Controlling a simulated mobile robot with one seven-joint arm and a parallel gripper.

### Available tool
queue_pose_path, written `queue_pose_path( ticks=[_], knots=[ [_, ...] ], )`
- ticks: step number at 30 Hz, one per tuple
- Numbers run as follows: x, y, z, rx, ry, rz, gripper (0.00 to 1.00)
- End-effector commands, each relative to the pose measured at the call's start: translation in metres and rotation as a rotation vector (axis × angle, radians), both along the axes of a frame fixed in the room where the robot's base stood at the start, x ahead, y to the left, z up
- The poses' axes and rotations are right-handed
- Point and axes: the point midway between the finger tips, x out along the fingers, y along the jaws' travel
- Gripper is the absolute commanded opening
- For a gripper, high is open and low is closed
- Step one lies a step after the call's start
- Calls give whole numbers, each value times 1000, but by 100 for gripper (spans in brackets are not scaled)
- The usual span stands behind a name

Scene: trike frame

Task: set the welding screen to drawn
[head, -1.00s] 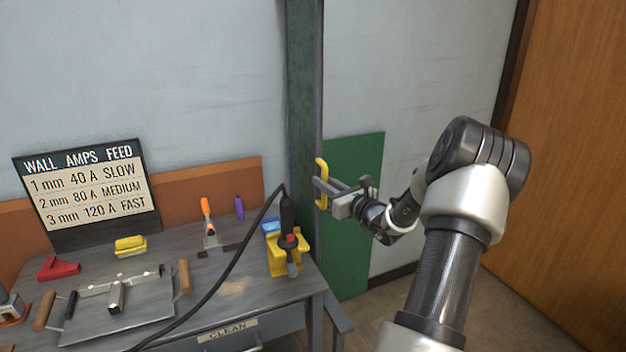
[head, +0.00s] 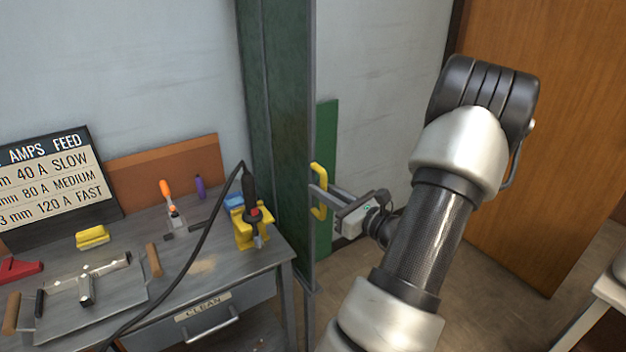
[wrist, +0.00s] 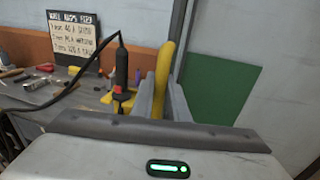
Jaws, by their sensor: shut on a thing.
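The welding screen (head: 282,100) is a tall dark green panel with a grey edge post, standing at the right end of the workbench in the head view. A yellow handle (head: 317,178) sticks out from its edge post. My gripper (head: 320,197) is shut on this handle, with my arm reaching in from the right. In the wrist view the yellow handle (wrist: 164,72) stands upright between my two fingers (wrist: 162,105). The lower part of the handle is hidden by the gripper there.
The workbench (head: 205,235) holds a black torch (head: 250,190) in a yellow holder, its cable, a tray and small tools. A settings board (head: 45,185) stands at its back. A bright green panel (head: 328,130) is on the wall behind. An orange-brown door (head: 520,200) is at right; floor between is clear.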

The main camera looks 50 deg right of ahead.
Motion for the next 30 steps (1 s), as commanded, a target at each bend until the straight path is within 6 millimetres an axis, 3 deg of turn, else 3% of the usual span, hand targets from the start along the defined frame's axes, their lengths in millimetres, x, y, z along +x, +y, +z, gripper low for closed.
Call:
queue_pose_path(
  ticks=[14,15,18,30],
  knots=[
    [-10,2,-1,1,2,-1,0],
    [-10,2,-1,1,2,-1,17],
    [-10,2,-1,1,2,-1,32],
    [-16,1,0,-1,1,-2,32]
  ],
)
